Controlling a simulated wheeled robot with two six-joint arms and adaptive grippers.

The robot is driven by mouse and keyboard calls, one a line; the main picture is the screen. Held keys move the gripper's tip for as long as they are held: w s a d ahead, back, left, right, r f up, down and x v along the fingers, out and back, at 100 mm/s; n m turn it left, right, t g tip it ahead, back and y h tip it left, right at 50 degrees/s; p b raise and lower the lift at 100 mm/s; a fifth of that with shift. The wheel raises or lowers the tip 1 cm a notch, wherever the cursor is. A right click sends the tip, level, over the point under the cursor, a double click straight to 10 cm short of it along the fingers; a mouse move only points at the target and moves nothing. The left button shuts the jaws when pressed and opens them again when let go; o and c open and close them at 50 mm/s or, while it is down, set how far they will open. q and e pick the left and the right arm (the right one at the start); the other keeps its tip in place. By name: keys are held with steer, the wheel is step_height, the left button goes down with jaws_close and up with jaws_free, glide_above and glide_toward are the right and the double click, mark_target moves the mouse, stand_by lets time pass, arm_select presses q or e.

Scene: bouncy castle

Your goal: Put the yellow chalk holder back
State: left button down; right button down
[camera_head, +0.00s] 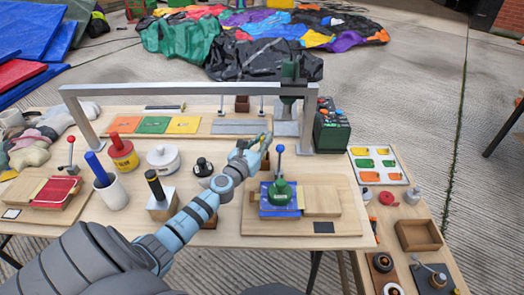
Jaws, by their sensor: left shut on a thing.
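My left gripper (259,143) reaches in from the lower left, over the middle of the wooden table (330,236). It is shut on a small yellowish thing at its fingertips, which looks like the yellow chalk holder (265,137). The fingers hide most of it, so its shape and tilt are hard to tell. A small brown block (265,160) shows just below the fingers; I cannot tell whether they touch. My right gripper is not in view.
A grey metal frame (188,88) spans the back of the table. A blue-knobbed press (279,190) stands right of my gripper. A black-knobbed stamp (203,167), white pot (163,158) and red-yellow pot (122,151) stand left. A tray of coloured pieces (378,165) lies right.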

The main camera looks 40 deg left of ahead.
arm_select(q)
steer(key=shift+f, duration=0.65)
steer(key=c, duration=1.6)
jaws_free()
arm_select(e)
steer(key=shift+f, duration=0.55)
arm_select(q)
steer(key=shift+o, duration=0.2)
steer(key=shift+s+r, duration=0.1)
steer(key=shift+s, duration=0.05)
steer(key=s, duration=0.6)
steer(key=shift+s+d+f, duration=0.2)
steer(key=shift+s+d, duration=0.05)
steer(key=shift+d, duration=0.05)
steer(key=shift+s+d+r, duration=0.1)
steer(key=shift+s, duration=0.3)
